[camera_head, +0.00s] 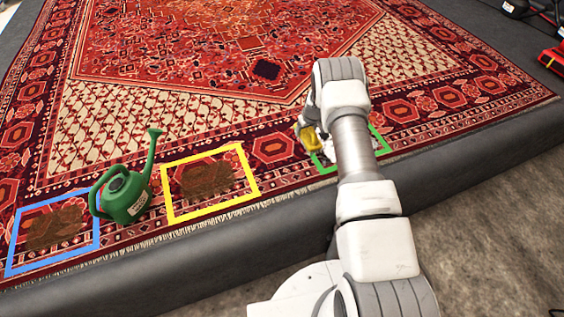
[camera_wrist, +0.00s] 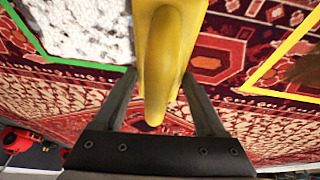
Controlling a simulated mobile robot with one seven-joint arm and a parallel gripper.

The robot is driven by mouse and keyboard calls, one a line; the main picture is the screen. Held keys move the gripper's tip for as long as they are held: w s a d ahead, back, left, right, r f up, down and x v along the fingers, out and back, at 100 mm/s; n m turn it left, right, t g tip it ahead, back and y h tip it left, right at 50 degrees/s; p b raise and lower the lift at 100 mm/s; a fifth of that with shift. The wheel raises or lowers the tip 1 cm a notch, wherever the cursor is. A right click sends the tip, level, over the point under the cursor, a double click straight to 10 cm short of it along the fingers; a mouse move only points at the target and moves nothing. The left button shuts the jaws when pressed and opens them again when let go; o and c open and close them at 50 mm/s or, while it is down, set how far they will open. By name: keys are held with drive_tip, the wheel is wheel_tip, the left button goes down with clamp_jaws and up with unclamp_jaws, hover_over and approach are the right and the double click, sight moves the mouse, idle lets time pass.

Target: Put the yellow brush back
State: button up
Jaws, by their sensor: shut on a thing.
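The yellow brush (camera_wrist: 165,75) is between the two fingers of my gripper (camera_wrist: 165,105) in the wrist view, and the gripper is shut on it. In the head view a small yellow part of the brush (camera_head: 311,140) shows to the left of my arm, at the left edge of the green frame (camera_head: 318,163). My arm hides most of the brush and gripper there. Whether the brush touches the rug is hard to tell. White foam (camera_wrist: 88,28) fills the green frame beside the brush.
The patterned rug (camera_head: 385,60) lies on a grey platform. A yellow frame (camera_head: 215,211) and a blue frame (camera_head: 55,266) each hold a brown stain. A green watering can (camera_head: 126,195) stands between them. A red object (camera_head: 553,58) is at the far right.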

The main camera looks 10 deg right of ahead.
drive_tip(key=a+f, duration=0.2)
drive_tip(key=a, duration=0.1)
drive_tip(key=s+a+f+b, duration=0.1)
drive_tip(key=a+f, duration=0.1)
drive_tip(key=a, duration=0.1)
drive_tip(key=a+f+b, duration=0.1)
drive_tip(key=a+f, duration=0.1)
drive_tip(key=a, duration=0.2)
drive_tip(key=shift+s+f, duration=0.1)
drive_tip(key=shift+s, duration=0.25)
wheel_tip(320, 180, down, 4)
drive_tip(key=shift+b, duration=1.25)
drive_tip(key=o, duration=1.4)
